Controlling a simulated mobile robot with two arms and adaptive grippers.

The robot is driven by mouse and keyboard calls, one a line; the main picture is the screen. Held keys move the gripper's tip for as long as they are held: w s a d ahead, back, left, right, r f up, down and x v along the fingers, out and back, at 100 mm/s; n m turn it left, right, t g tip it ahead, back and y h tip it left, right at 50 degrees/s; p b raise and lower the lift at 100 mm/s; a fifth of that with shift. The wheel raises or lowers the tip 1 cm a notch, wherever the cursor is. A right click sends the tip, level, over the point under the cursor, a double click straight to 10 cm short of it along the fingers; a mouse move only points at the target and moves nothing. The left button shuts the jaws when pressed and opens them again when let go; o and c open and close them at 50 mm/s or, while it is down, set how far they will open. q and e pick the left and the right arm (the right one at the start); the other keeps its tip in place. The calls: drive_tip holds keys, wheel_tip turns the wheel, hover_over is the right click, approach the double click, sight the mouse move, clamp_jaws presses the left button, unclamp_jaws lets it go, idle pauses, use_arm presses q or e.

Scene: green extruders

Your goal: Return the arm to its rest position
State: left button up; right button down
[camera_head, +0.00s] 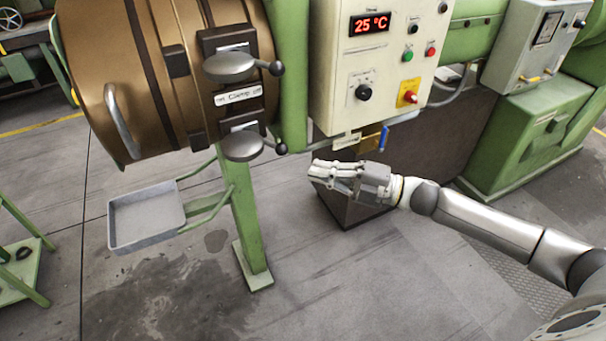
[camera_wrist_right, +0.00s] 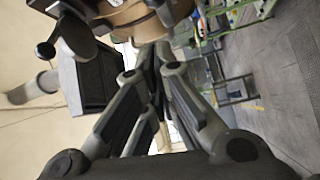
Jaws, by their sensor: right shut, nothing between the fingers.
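My right gripper (camera_head: 322,172) is shut and empty in the head view. My right arm comes in from the lower right and holds it in the air in front of the machine, below the control panel (camera_head: 380,70) and right of the green post (camera_head: 246,215). In the right wrist view the fingers (camera_wrist_right: 155,55) come together with nothing seen between them. My left gripper is not in view.
A brown barrel (camera_head: 110,80) with two clamp levers (camera_head: 230,67) is at the upper left. A grey tray (camera_head: 147,215) sticks out below it. A green machine base (camera_head: 530,135) stands at the right. The floor in front is clear.

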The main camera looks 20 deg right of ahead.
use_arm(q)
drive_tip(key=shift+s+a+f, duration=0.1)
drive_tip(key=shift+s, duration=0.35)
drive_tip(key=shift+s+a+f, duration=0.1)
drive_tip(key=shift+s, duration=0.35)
use_arm(e)
drive_tip(key=shift+s+d, duration=0.1)
drive_tip(key=shift+s, duration=0.15)
